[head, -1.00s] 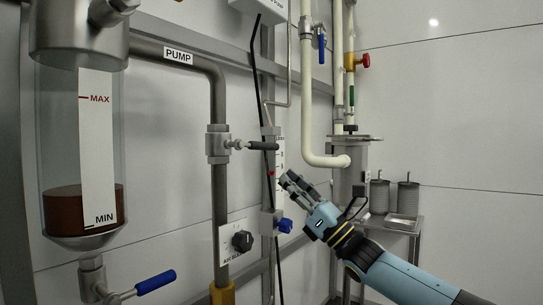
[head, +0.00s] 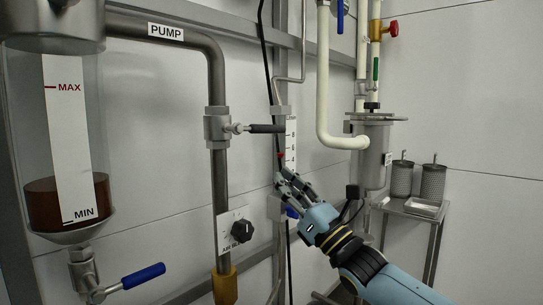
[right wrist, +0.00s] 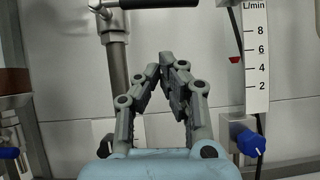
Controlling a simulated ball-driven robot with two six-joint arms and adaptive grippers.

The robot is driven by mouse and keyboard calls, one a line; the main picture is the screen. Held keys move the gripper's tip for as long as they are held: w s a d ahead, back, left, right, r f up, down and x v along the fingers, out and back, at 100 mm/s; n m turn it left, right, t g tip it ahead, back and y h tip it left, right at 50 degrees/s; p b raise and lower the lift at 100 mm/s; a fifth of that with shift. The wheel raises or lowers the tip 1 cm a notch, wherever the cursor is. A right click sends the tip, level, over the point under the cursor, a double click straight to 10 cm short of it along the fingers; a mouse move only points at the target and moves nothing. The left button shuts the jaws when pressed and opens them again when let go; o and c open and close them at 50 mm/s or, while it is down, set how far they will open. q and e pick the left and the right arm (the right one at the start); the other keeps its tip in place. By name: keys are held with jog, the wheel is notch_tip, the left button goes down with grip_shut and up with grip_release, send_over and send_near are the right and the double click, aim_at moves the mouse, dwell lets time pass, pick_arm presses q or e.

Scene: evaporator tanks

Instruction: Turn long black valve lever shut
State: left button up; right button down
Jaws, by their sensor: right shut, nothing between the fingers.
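The black valve lever (head: 266,128) points level to the right from a grey valve (head: 217,127) on the vertical pump pipe (head: 221,185). Its dark handle also shows at the top edge of the right wrist view (right wrist: 148,3). My right gripper (head: 284,178) is below the lever and slightly right of it, apart from it. In the right wrist view its fingertips (right wrist: 173,62) are together with nothing between them. My left gripper is not in view.
A flow scale (head: 291,140) and blue knob (right wrist: 252,143) are close to the right gripper. A black dial (head: 242,231) sits below the valve. A blue-handled lever (head: 143,276) is under the brown-liquid tank (head: 68,205). A small table (head: 412,208) stands at right.

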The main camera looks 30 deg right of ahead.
aim_at(261, 129)
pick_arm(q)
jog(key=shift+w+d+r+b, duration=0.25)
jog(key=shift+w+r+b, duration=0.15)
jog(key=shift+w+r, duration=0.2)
pick_arm(e)
jog(key=w+r, duration=0.4)
jog(key=r, duration=0.2)
jog(key=shift+a, duration=0.45)
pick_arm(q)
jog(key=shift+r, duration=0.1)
pick_arm(e)
jog(key=shift+r, duration=0.15)
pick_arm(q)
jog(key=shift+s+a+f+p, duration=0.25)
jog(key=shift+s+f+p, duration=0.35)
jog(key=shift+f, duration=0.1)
pick_arm(e)
jog(key=shift+w+d+r, duration=0.1)
jog(key=shift+w+r, duration=0.05)
jog(key=shift+r, duration=0.65)
